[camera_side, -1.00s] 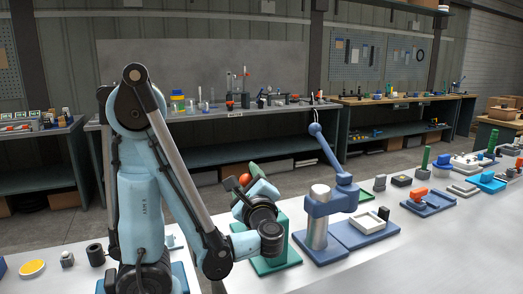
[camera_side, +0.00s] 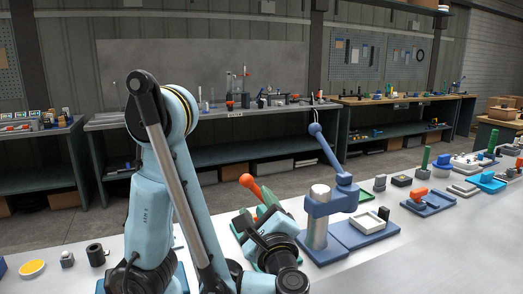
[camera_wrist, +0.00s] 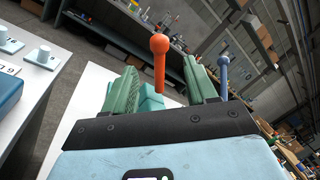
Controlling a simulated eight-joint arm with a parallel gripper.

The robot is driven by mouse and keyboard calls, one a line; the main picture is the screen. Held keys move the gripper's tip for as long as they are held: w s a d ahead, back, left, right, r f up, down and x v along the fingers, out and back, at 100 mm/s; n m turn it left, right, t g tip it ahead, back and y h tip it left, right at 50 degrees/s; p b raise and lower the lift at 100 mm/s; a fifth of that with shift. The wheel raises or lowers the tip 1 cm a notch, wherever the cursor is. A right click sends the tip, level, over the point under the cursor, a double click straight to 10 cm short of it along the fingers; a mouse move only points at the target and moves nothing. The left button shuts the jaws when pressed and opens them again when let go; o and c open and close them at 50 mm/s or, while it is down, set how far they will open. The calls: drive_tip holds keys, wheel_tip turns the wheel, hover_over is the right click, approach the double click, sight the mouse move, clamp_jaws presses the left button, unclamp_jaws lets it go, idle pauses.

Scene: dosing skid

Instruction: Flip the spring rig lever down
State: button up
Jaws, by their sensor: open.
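A lever with an orange shaft and ball (camera_side: 250,186) leans up from a green rig; in the wrist view the orange lever (camera_wrist: 160,62) stands upright in the gap between my fingers. My gripper (camera_side: 262,212) is open, its green fingers (camera_wrist: 162,80) on either side of the lever and apart from it as far as I can see. The lever's foot and most of its base are hidden behind my gripper. A second rig with a blue lever (camera_side: 325,145) stands to the right, its lever raised; it also shows in the wrist view (camera_wrist: 223,75).
The blue rig's column (camera_side: 318,225) stands close to the right of my gripper. A white-topped tray (camera_side: 367,221) and an orange-handled item (camera_side: 418,194) lie farther right. A yellow disc (camera_side: 32,268) and a dark cylinder (camera_side: 96,255) sit at the left.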

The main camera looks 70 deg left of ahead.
drive_tip(key=shift+s+d+f, duration=0.1)
drive_tip(key=shift+d, duration=0.5)
drive_tip(key=shift+c, duration=0.5)
